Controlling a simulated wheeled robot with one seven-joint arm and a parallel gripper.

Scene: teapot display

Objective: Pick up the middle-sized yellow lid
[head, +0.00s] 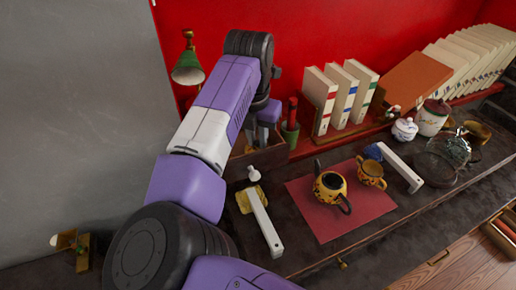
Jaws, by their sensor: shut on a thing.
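My gripper (264,132) hangs at the end of my purple and white arm, pointing down above a wooden box at the back of the dark counter. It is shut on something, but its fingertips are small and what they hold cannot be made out. A yellow teapot (329,186) with dark patterns stands on a red mat (318,225), right of my gripper and nearer. A smaller yellow patterned pot (371,172) stands beside it at the mat's right edge. I cannot clearly identify the middle-sized yellow lid.
The wooden box (262,160) lies below my gripper. White bars (264,222) lie either side of the mat. A green lamp (188,68) is behind my arm.

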